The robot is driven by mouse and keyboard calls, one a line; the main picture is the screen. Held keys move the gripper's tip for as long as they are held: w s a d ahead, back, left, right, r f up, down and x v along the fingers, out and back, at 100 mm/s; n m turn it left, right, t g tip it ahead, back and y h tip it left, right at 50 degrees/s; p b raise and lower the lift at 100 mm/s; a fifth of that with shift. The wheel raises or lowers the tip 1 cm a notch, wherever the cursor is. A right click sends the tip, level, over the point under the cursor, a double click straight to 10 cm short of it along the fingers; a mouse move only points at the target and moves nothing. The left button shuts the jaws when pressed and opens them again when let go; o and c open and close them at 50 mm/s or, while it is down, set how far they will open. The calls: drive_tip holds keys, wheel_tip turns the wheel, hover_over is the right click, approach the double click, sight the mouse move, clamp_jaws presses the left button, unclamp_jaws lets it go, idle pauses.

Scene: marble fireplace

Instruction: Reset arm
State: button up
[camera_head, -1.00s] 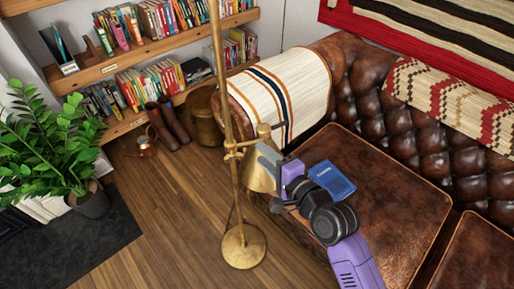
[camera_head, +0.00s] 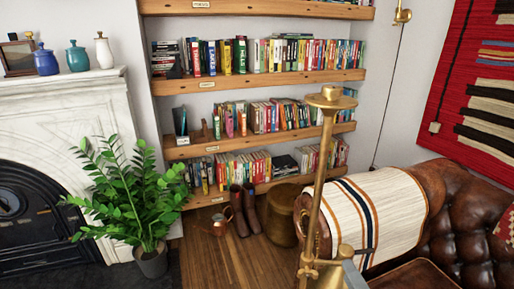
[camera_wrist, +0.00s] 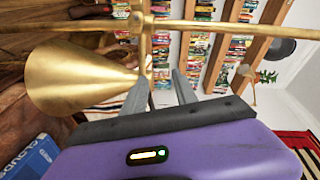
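My gripper (camera_wrist: 160,75) shows in the wrist view with two grey fingers spread apart and nothing held between them. The purple body of my gripper fills the bottom of that view. In the head view only a grey part of it shows at the bottom edge, beside the brass floor lamp (camera_head: 317,190). The lamp's cone shade (camera_wrist: 75,78) and its pole (camera_wrist: 220,28) are close in front of the fingers in the wrist view. I cannot tell whether they touch. The rest of my arm is out of the head view.
A brown leather sofa (camera_head: 462,240) with a striped throw (camera_head: 385,215) stands at right. Bookshelves (camera_head: 265,80) line the back wall. A plant (camera_head: 130,195) and white fireplace (camera_head: 70,115) are at left. A blue box (camera_wrist: 32,158) shows at the wrist view's lower left.

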drive_tip(key=s+a+r+n+g+h+p, duration=0.1)
drive_tip(key=s+n, duration=1.3)
drive_tip(key=s, duration=2.1)
drive_tip(key=shift+s+a+g+p, duration=0.4)
drive_tip(key=shift+a+g, duration=0.2)
drive_tip(key=shift+a, duration=0.1)
